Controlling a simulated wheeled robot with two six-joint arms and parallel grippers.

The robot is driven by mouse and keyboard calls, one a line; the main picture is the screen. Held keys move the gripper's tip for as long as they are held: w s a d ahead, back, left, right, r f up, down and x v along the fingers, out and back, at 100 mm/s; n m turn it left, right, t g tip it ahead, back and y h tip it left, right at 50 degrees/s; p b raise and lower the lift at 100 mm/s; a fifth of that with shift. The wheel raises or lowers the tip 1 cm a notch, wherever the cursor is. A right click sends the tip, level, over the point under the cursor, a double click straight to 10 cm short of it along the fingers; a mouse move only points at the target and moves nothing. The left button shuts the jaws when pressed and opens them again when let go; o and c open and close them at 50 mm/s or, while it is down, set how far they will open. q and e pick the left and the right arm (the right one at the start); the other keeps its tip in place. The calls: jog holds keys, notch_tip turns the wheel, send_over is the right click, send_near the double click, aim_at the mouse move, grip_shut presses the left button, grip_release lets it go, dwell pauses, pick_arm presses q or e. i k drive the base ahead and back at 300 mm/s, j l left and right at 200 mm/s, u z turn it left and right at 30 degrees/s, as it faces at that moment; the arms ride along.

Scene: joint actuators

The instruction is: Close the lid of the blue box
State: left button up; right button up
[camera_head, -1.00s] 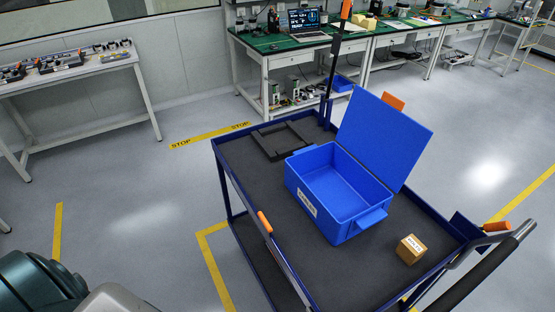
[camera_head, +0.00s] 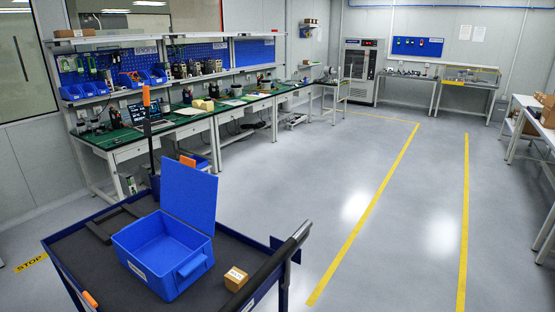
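The blue box (camera_head: 150,274) stands open and looks empty on the dark top of a blue cart, at the lower left of the head view. Its blue lid (camera_head: 190,190) stands up, leaning slightly back, along the box's far right side. A handle juts from the box's near right wall. Neither of my grippers shows in the head view.
The cart (camera_head: 90,275) has a raised blue rim and a dark handle bar at its right. Workbenches (camera_head: 160,142) line the back wall. Open floor (camera_head: 370,220) lies to the right.

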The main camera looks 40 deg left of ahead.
aim_at(188, 193)
jog(key=i+l+z, duration=0.2)
jog(key=z, duration=0.15)
jog(key=i+l+z, duration=0.3)
jog(key=i+j+u, duration=0.15)
jog(key=i+u, duration=0.15)
jog(key=i, duration=0.2)
jog(key=i+u, duration=0.35)
jog(key=i, duration=0.15)
jog(key=i+u, duration=0.3)
jog(key=i, duration=0.2)
jog(key=i+u, duration=0.3)
jog(key=i, duration=0.15)
jog(key=i+l+u, duration=0.25)
jog(key=i, duration=0.25)
jog(key=i+l+u, duration=0.3)
jog(key=i, duration=0.15)
jog(key=i+j+u, duration=0.1)
jog(key=i+u, duration=0.15)
jog(key=u, duration=0.2)
jog(key=i+u, duration=0.25)
jog(key=u, duration=0.15)
jog(key=i+u, duration=0.25)
jog(key=u, duration=0.2)
jog(key=i+l+u, duration=0.15)
jog(key=u, duration=0.3)
jog(key=i+l+u, duration=0.25)
jog(key=u, duration=0.2)
jog(key=i, duration=0.1)
